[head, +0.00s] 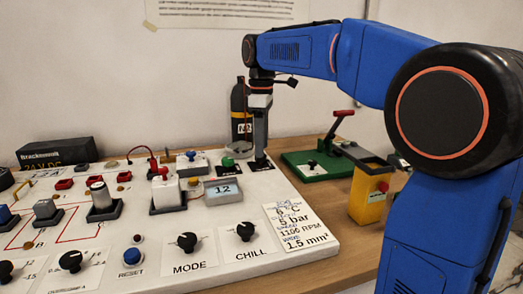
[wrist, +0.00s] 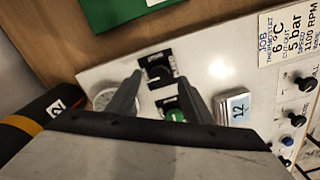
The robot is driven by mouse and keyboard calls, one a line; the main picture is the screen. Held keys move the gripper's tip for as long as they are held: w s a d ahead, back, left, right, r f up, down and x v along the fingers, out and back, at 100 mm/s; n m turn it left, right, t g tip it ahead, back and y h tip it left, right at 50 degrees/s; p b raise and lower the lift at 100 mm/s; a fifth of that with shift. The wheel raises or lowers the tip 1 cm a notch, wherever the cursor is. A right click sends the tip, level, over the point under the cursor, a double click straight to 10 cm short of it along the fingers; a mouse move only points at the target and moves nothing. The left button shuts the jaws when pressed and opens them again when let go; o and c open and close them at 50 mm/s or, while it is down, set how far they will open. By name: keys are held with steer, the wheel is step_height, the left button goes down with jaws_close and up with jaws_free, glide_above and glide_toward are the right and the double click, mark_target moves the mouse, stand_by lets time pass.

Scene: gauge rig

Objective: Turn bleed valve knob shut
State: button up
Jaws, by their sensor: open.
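My gripper (head: 261,157) points straight down over the back right corner of the white panel. In the wrist view its two fingers (wrist: 160,77) are apart, with a black knob (wrist: 160,73) showing between their tips. A green knob (wrist: 175,115) on its own black label plate is beside it, nearer the palm; it also shows in the head view (head: 228,162), left of my gripper. The plate lettering is too small to read, so I cannot tell by name which knob is the bleed valve. Whether the fingers touch the black knob is unclear.
A round gauge (wrist: 103,98) is partly hidden behind one finger. A display reading 12 (head: 223,191) is in front of the knobs. A dark bottle (head: 240,112) stands behind the panel. A green board with a red-handled lever (head: 310,165) is to the right.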

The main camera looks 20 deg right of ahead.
steer(key=shift+f, duration=1.2)
steer(key=shift+c, duration=0.4)
steer(key=c, duration=1)
